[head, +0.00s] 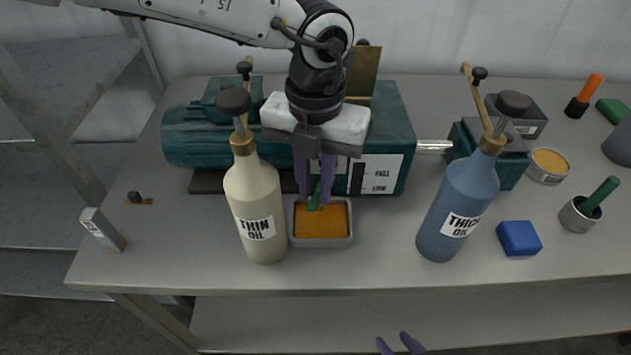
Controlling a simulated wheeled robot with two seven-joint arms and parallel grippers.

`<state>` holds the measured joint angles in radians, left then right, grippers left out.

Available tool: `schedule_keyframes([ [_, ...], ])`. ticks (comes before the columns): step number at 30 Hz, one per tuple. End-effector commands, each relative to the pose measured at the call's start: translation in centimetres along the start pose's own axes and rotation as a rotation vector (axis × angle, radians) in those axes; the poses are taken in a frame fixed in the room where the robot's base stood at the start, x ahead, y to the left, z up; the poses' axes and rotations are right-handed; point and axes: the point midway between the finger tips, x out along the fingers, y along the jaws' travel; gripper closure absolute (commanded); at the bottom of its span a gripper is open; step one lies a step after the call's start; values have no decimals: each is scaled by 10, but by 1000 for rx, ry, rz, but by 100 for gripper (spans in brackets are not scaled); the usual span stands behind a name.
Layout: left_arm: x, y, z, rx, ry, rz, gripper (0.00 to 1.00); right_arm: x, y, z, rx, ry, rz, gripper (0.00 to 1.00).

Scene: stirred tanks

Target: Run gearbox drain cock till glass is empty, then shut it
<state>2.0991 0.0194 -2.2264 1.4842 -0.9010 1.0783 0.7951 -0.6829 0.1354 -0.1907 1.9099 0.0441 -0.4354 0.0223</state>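The teal gearbox (215,142) stands at the back of the bench. Its front has a white plate marked FULL and LOW (380,175); the level in the glass beside it is too small to read. The drain cock's green lever (314,198) shows at the gearbox front, slightly tilted. My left gripper (315,195) comes down over the gearbox, its purple fingers closed in on both sides of the lever. A grey tray (321,243) with orange-brown oil sits below the cock. My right gripper (400,344) is low at the front edge, fingers apart and empty.
A cream THIN OIL bottle (257,205) stands close left of the tray. A blue THICK OIL bottle (460,205) stands to the right. Further right are a blue block (518,238), a tin (548,166) and a cup with a green-handled tool (580,214).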

Motion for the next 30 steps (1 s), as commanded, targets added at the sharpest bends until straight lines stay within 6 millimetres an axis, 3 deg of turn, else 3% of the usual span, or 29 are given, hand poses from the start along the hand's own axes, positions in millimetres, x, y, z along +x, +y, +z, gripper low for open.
schedule_keyframes([
  [3, 0, 0, 0, 0, 0, 0, 100, 0, 0, 1, 0, -1, 0, 66],
  [17, 1, 2, 0, 77, 0, -3, 100, 4, 0, 7, 1, -6, 0, 66],
  [30, 2, 10, 3, 440, -1, -5, 100, 18, 1, 22, -3, -12, -1, 66],
])
